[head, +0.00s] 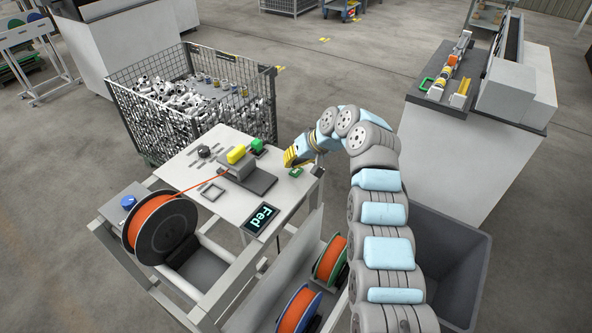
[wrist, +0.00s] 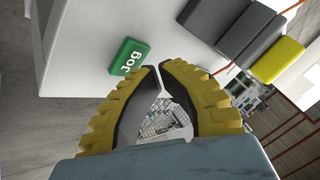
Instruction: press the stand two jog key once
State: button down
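The green jog key (head: 296,172), marked "Jog", sits near the right edge of the white stand top (head: 190,178). In the wrist view the key (wrist: 128,56) lies just beyond my fingertips, slightly left of them, with a visible gap. My gripper (head: 288,158) has yellow ribbed fingers and hovers close to the key, beside it in the head view. In the wrist view the fingertips (wrist: 160,69) meet with nothing between them. A dark display (head: 262,218) on the stand's front edge reads "Fed". No stand number is legible.
A black knob (head: 204,151) stands nearby. A wire basket of parts (head: 190,105) is behind; a grey bin (head: 460,262) is at right.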

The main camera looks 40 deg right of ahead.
aim_at(292, 170)
dwell(0.3)
jog(key=shift+r+p, duration=0.45)
jog(key=shift+r, duration=2.1)
